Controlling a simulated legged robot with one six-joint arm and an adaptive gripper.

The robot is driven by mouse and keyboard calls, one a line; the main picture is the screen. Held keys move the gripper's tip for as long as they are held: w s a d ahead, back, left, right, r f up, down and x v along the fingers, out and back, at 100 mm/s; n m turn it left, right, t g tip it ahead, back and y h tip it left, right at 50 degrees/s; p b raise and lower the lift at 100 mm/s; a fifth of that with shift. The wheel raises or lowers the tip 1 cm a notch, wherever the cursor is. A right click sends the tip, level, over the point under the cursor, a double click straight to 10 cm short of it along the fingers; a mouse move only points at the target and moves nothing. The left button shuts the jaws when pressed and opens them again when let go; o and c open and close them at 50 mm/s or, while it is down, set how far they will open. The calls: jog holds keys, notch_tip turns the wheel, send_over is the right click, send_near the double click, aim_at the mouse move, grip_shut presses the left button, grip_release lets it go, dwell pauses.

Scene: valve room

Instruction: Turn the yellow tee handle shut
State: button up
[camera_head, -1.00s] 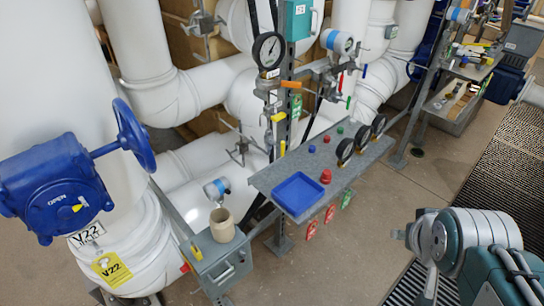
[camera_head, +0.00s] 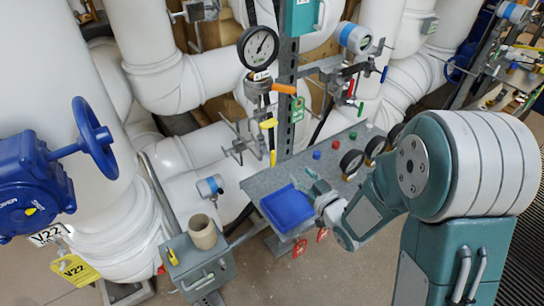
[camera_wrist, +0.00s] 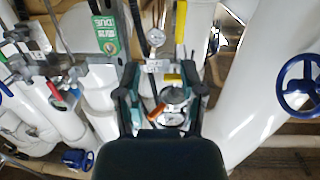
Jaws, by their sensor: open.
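The yellow tee handle (camera_head: 268,124) shows in the head view on the valve assembly, below the orange handle and beside the grey post. In the wrist view, which appears upside down, the yellow handle (camera_wrist: 172,78) shows between the finger outlines. My gripper (camera_head: 313,184) is in front of the post in the head view, over the bench and below right of the handle, apart from it. In the wrist view my gripper (camera_wrist: 160,76) has its two dark fingers spread wide, with nothing held between them.
A pressure gauge (camera_head: 258,47) and orange handle (camera_head: 284,89) sit above the yellow one. A second upright yellow piece (camera_head: 273,158) hangs just below. The grey bench holds a blue tray (camera_head: 287,208) and several small gauges. A blue handwheel (camera_head: 94,138) stands left.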

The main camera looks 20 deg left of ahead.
aim_at(274, 159)
jog(key=shift+y, duration=0.9)
jog(key=w+a, duration=0.1)
jog(key=a, duration=0.2)
jog(key=w+a, duration=0.2)
jog(key=a, duration=0.1)
jog(key=w+a+f, duration=0.1)
jog(key=a, duration=0.1)
jog(key=shift+w+a+f, duration=0.1)
jog(key=shift+w+a, duration=0.2)
jog(key=shift+a, duration=0.1)
jog(key=shift+w+a, duration=0.3)
jog(key=shift+w, duration=0.15)
grip_shut()
